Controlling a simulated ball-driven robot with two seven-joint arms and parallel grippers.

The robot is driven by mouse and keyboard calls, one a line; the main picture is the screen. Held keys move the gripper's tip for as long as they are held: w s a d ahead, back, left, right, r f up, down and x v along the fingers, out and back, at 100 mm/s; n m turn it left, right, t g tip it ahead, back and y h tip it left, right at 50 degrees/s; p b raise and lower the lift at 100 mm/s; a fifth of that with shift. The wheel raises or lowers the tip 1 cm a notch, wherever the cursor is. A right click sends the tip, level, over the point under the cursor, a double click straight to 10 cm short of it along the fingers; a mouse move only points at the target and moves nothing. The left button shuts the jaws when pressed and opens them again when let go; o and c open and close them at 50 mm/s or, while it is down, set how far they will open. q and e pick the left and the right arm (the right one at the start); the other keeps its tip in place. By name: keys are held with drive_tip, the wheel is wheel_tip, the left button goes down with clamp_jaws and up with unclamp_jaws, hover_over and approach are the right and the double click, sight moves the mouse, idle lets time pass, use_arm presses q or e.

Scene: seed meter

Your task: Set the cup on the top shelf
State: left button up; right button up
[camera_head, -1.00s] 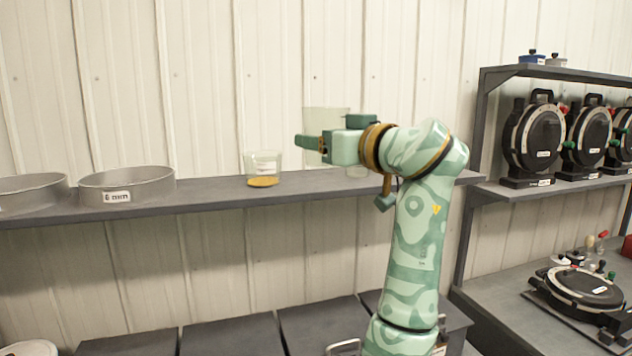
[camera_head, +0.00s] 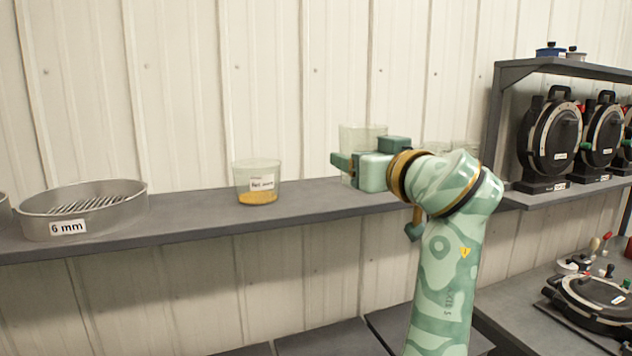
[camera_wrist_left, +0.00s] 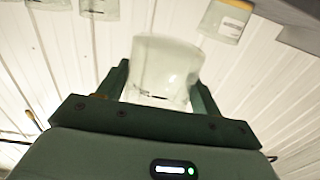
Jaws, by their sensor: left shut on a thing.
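The clear cup (camera_head: 362,133) is in my left gripper (camera_head: 366,155), above or at the long grey shelf (camera_head: 320,200) by the wall. The gripper hides part of the cup, and I cannot tell whether its base touches the shelf. In the left wrist view the cup (camera_wrist_left: 165,68) stands between the two fingers of the left gripper (camera_wrist_left: 160,88), which is shut on it. It looks empty. My right gripper is not in view.
A labelled cup with amber grains (camera_head: 258,183) stands on the shelf to the left. A 6 mm sieve (camera_head: 85,210) is further left. More clear cups (camera_head: 452,148) show behind my arm. A rack with black round devices (camera_head: 549,140) stands at right.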

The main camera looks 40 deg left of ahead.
use_arm(q)
drive_tip(key=p+x, duration=0.2)
drive_tip(key=x, duration=0.3)
drive_tip(key=f+p+x, duration=0.1)
drive_tip(key=p+x, duration=0.1)
drive_tip(key=x, duration=0.4)
drive_tip(key=p+x, duration=0.2)
drive_tip(key=x, duration=0.4)
drive_tip(key=shift+w+f, duration=0.35)
drive_tip(key=shift+f, duration=0.05)
drive_tip(key=shift+d+f, duration=0.1)
drive_tip(key=shift+f, duration=0.6)
wheel_tip(320, 180, down, 3)
drive_tip(key=shift+f+p, duration=0.1)
drive_tip(key=shift+p, duration=0.95)
drive_tip(key=shift+w+a+f, duration=0.15)
drive_tip(key=shift+a+f, duration=0.15)
drive_tip(key=shift+a, duration=0.05)
drive_tip(key=shift+d+f+b, duration=0.1)
drive_tip(key=shift+f+b, duration=0.05)
drive_tip(key=shift+b, duration=0.15)
drive_tip(key=o, duration=1)
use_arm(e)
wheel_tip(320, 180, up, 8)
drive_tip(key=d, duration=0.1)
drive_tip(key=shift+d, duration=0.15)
